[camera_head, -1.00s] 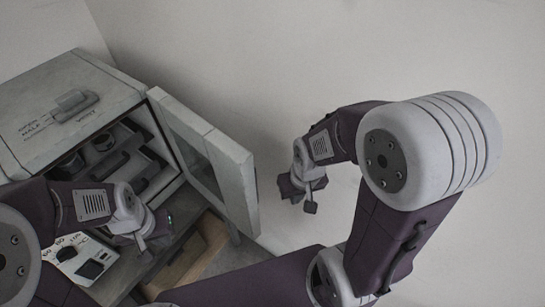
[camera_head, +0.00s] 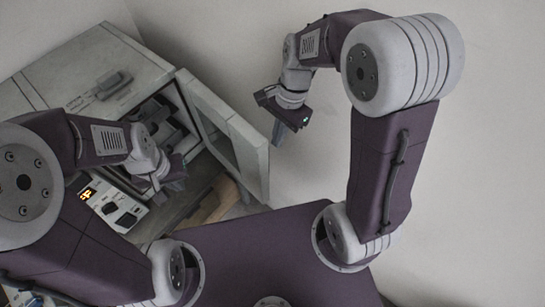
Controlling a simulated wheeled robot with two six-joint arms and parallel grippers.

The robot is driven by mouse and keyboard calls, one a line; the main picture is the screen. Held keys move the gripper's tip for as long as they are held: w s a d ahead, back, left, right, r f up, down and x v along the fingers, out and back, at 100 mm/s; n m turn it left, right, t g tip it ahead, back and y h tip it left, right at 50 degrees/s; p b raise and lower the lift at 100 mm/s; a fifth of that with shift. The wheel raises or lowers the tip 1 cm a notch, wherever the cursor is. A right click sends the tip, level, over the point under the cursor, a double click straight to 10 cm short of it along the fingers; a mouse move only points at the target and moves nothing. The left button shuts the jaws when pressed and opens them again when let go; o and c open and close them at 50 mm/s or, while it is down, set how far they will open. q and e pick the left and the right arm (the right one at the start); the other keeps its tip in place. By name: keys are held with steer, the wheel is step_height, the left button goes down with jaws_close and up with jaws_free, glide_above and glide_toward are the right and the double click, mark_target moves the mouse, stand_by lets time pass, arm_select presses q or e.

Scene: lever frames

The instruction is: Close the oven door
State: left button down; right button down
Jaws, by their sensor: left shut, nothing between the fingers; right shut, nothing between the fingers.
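The oven (camera_head: 72,62) is a grey box at the left with a vent lever on top. Its door (camera_head: 222,128) is a pale frame with a dark window, hinged at the right side of the opening and swung wide open. The interior shows dark shapes, partly hidden by my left arm. My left gripper (camera_head: 172,182) is shut and empty, in front of the oven opening near its lower edge. My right gripper (camera_head: 285,128) is shut and empty, just to the right of the door's outer face; I cannot tell whether it touches.
A wooden-looking board (camera_head: 212,201) lies under the open door. Pale walls stand behind and to the right. The floor area right of the door is clear.

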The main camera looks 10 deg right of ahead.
steer(key=x, duration=0.9)
steer(key=shift+s+f, duration=0.15)
steer(key=shift+f, duration=0.1)
steer(key=shift+p, duration=0.3)
